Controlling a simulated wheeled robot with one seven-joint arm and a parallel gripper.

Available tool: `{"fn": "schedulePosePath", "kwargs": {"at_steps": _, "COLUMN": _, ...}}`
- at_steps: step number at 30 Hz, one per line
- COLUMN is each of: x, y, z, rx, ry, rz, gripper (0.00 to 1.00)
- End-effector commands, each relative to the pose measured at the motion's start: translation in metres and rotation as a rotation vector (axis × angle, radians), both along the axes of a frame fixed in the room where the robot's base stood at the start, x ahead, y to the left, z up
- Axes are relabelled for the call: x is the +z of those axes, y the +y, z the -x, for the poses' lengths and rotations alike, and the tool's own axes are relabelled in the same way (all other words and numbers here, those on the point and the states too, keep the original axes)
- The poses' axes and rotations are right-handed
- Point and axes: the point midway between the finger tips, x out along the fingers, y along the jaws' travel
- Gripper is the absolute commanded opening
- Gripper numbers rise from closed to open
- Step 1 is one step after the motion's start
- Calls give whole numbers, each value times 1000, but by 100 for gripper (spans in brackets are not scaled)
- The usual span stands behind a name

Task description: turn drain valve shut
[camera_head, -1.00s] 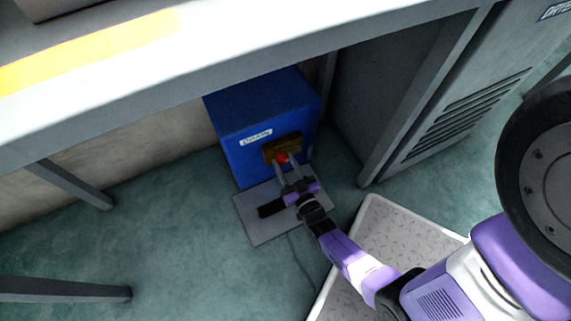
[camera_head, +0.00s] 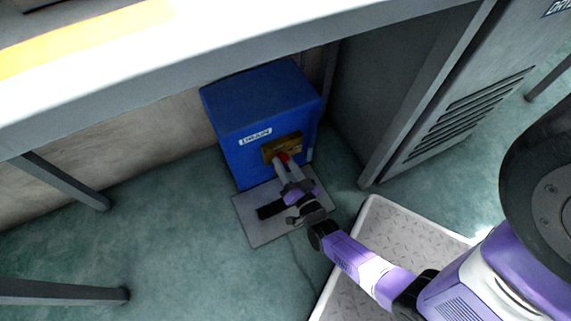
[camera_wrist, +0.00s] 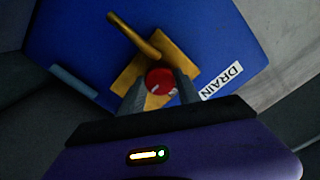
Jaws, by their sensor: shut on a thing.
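A white label (camera_wrist: 221,82) on the box reads DRAIN. My gripper (camera_head: 283,164) reaches the front of the box, and its two fingers are closed on either side of the red knob. In the wrist view my gripper (camera_wrist: 158,92) has a finger on each side of the knob, which partly shows between them.
The box stands under a grey table (camera_head: 250,55) with legs on the left. A grey vented cabinet (camera_head: 440,110) is close on the right. A grey plate (camera_head: 262,228) lies on the floor before the box, and a pale patterned platform (camera_head: 365,235) is at lower right.

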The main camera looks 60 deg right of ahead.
Motion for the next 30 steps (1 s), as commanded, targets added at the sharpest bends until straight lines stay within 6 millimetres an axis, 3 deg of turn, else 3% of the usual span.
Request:
{"fn": "schedulePosePath", "kwargs": {"at_steps": 12, "x": 0, "y": -1, "z": 1, "rx": -2, "ry": -7, "rz": -8, "gripper": 0}}
{"fn": "schedulePosePath", "kwargs": {"at_steps": 13, "x": 0, "y": -1, "z": 1, "rx": -2, "ry": -7, "rz": -8, "gripper": 43}}
{"fn": "schedulePosePath", "kwargs": {"at_steps": 16, "x": 0, "y": -1, "z": 0, "rx": -2, "ry": -7, "rz": -8, "gripper": 61}}
{"fn": "schedulePosePath", "kwargs": {"at_steps": 30, "x": 0, "y": -1, "z": -1, "rx": 0, "ry": -4, "rz": -7, "gripper": 61}}
